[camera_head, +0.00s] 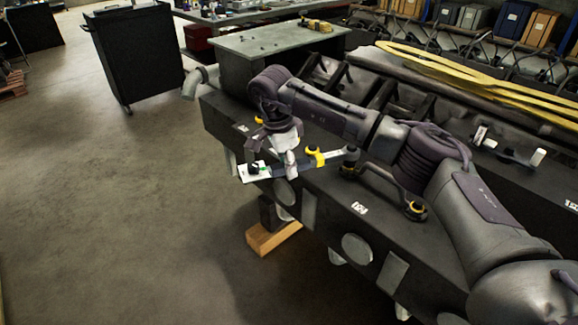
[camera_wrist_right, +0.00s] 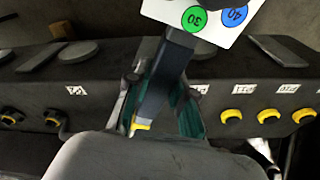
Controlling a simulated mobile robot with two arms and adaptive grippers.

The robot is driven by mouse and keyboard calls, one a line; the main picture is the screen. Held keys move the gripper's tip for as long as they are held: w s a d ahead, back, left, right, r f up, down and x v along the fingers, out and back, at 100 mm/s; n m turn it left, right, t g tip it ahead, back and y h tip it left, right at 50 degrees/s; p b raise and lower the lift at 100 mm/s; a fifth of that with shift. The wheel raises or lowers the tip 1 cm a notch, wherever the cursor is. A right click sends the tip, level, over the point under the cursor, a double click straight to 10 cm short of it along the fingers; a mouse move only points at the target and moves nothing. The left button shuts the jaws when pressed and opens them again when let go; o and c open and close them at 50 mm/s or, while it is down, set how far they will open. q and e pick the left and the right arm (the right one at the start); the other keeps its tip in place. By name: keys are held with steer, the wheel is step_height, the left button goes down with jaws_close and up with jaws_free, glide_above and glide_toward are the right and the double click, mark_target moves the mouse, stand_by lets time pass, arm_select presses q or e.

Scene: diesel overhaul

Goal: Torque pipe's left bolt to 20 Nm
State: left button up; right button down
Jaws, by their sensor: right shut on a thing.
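My right gripper (camera_head: 287,158) is shut on a dark blue torque wrench (camera_head: 331,157). The wrench has a yellow band, and a white plate (camera_head: 254,172) sits at its left end. The right wrist view shows the wrench (camera_wrist_right: 165,85) between the fingers, and the plate (camera_wrist_right: 195,14) with a green 30 and a blue 40. A dark curved pipe (camera_head: 388,181) lies on the engine block, with a yellow-ringed right end. The wrench's right end is over or beside the pipe's left end; I cannot tell whether it sits on the bolt. My left gripper is out of view.
The long dark engine block (camera_head: 330,203) runs diagonally under my right arm. Yellow-ringed fittings (camera_wrist_right: 268,115) line it in the wrist view. A wooden block (camera_head: 272,238) is below its side. A black cabinet (camera_head: 134,55) stands behind left. The floor at left is clear.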

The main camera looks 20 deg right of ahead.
steer(key=shift+w+r, duration=0.1)
steer(key=shift+r, duration=0.05)
steer(key=shift+w+m, duration=0.3)
steer(key=shift+w, duration=0.15)
steer(key=shift+w+m, duration=0.3)
steer(key=shift+w, duration=0.15)
steer(key=shift+w, duration=0.1)
stand_by(0.4)
steer(key=shift+w+d+m, duration=0.1)
steer(key=shift+w+m, duration=0.2)
steer(key=shift+w, duration=0.1)
steer(key=shift+w+m, duration=0.3)
steer(key=shift+w, duration=0.05)
